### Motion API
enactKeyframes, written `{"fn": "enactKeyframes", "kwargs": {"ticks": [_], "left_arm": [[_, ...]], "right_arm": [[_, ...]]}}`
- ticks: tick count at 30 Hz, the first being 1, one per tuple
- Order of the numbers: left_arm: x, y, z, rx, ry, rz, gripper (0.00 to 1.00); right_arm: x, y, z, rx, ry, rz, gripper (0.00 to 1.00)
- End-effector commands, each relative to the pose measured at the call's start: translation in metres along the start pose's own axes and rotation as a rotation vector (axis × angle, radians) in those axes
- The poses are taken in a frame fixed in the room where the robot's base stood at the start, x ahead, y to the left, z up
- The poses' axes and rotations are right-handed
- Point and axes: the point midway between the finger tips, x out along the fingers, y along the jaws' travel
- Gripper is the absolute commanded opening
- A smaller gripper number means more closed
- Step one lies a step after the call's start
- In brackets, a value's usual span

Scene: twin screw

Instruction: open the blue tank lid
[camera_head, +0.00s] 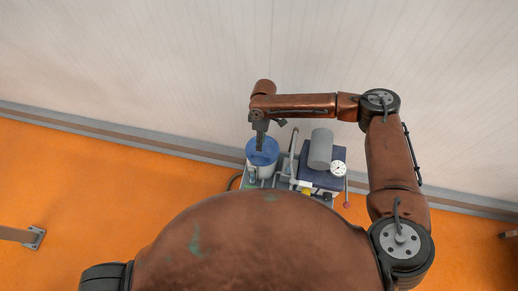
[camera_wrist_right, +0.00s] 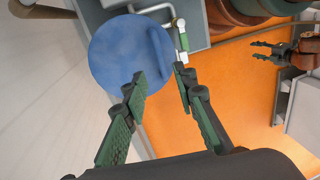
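The blue tank lid (camera_head: 263,151) is a round disc on top of a pale tank (camera_head: 264,173) in the head view. In the right wrist view the blue lid (camera_wrist_right: 115,45) lies flat, with a raised ridge near its right side. My right gripper (camera_head: 260,149) points down over the lid in the head view. In the right wrist view its fingers (camera_wrist_right: 158,72) are apart with nothing held, near the lid's lower right edge. Whether they touch the lid is unclear. My left gripper (camera_wrist_right: 262,52) shows in the right wrist view, fingers apart and empty, away from the lid.
Pipes (camera_head: 291,154) rise close beside the lid.

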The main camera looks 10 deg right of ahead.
Motion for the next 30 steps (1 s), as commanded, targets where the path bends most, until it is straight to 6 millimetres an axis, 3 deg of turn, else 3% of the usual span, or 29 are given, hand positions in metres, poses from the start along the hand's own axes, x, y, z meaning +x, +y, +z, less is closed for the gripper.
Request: {"fn": "enactKeyframes", "kwargs": {"ticks": [6, 12, 23, 30], "left_arm": [[-0.001, 0.001, 0.006, -0.001, -0.008, 0.001, 0.40], [-0.001, 0.001, 0.006, -0.001, -0.007, 0.000, 0.40], [-0.001, 0.000, 0.002, 0.000, -0.002, 0.000, 0.40], [-0.001, 0.000, 0.000, 0.000, -0.001, 0.000, 0.40]], "right_arm": [[0.037, -0.001, 0.000, -0.001, -0.001, -0.002, 0.26], [0.059, -0.001, -0.001, -0.003, -0.001, 0.000, 0.26], [0.065, -0.001, -0.002, -0.006, 0.001, 0.000, 0.26], [0.065, -0.001, -0.002, -0.006, 0.000, 0.000, 0.10]]}}
